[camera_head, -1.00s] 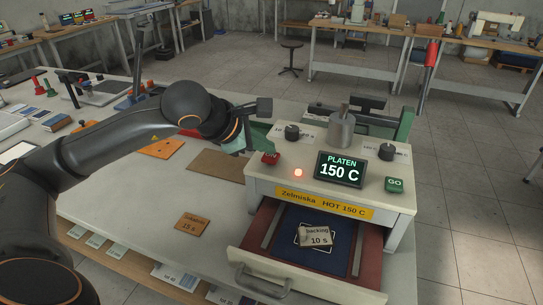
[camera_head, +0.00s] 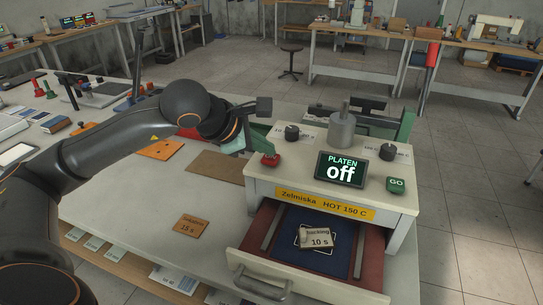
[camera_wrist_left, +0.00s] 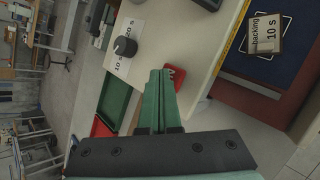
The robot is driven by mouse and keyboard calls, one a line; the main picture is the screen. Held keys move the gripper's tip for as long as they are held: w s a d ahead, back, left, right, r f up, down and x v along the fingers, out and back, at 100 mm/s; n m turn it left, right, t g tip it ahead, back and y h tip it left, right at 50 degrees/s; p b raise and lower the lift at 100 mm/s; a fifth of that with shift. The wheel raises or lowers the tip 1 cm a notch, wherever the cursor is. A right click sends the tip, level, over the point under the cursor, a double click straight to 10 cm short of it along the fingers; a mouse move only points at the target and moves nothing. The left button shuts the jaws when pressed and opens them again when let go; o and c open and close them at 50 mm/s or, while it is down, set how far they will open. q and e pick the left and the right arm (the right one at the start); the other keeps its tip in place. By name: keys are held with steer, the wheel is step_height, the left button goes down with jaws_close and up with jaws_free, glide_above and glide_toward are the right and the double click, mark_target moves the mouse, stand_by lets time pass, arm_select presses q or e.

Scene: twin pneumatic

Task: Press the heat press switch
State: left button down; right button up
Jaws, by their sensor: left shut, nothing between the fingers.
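The heat press (camera_head: 262,186) stands on the bench, and its display (camera_head: 341,170) reads "PLATEN off". Its red switch (camera_head: 270,160) is on the top at the left front corner. My left gripper (camera_head: 258,148) is shut and empty, its green fingertips at the switch. In the left wrist view the tips (camera_wrist_left: 162,74) lie against or right beside the red switch (camera_wrist_left: 177,74), partly covering it; I cannot tell whether they touch. My right gripper is not in view.
Two black knobs (camera_head: 292,132) (camera_head: 388,152), a metal cylinder (camera_head: 342,131) and a green GO button (camera_head: 396,185) are on the press top. The drawer (camera_head: 262,290) is open, holding a "backing 10 s" piece (camera_head: 317,238). An orange-brown card (camera_head: 190,227) lies on the bench.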

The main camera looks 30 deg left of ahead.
mark_target(265, 159)
arm_select(q)
steer(key=shift+r, duration=0.15)
step_height(265, 159, up, 6)
steer(key=p, duration=0.4)
stand_by(0.7)
